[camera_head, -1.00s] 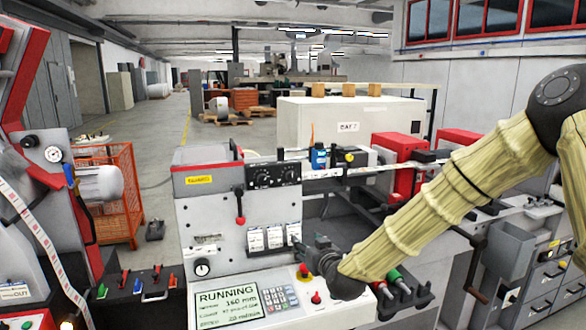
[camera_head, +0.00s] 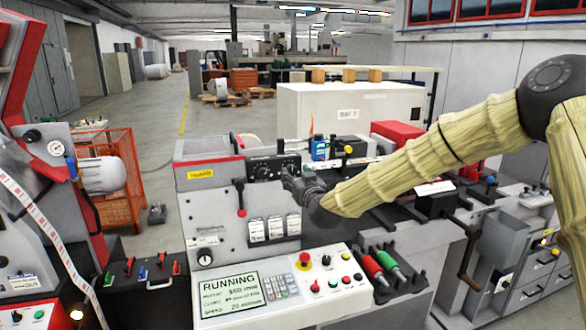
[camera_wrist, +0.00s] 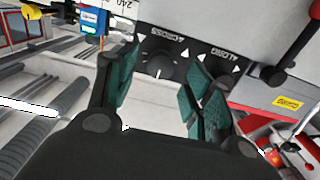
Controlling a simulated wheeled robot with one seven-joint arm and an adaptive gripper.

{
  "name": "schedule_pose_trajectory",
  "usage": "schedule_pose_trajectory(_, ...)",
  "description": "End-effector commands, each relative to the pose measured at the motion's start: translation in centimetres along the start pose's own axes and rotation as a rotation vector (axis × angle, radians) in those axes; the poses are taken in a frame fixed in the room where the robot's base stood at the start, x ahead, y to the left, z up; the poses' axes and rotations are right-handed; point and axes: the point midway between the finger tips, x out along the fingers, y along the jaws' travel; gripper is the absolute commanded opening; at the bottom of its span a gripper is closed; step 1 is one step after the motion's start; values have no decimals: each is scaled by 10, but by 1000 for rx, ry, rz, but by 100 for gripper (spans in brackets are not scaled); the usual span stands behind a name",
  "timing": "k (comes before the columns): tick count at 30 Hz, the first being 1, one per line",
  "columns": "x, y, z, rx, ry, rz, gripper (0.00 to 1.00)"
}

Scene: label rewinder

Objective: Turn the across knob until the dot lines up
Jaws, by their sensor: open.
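The across knob (camera_wrist: 159,66) is a round dark dial on a black panel (camera_wrist: 172,43), with ACROSS lettering and white triangles beside it. In the wrist view it shows between the two teal-padded fingers of my gripper (camera_wrist: 166,84), which is open. I cannot tell whether the fingers touch the knob, and I cannot make out a dot. The along knob is mostly hidden behind the right finger in that view. In the head view my gripper (camera_head: 292,178) is in front of the right end of the panel (camera_head: 262,170) and hides the across knob there.
A lever with a red ball (camera_head: 240,184) hangs left of the panel. White switches (camera_head: 275,228) sit below it. A display reading RUNNING (camera_head: 230,292), a keypad and a red emergency button (camera_head: 304,260) are lower. A blue block (camera_head: 318,148) stands behind the gripper.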

Motion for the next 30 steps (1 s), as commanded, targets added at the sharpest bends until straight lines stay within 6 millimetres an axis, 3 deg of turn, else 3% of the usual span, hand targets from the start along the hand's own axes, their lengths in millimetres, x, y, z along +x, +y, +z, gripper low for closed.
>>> schedule_pose_trajectory(9,30,-1,-1,0,0,-1,51)
schedule_pose_trajectory(21,36,0,0,0,0,-1,51)
schedule_pose_trajectory(22,36,0,0,0,0,-1,50)
schedule_pose_trajectory(30,35,0,0,0,0,0,5)
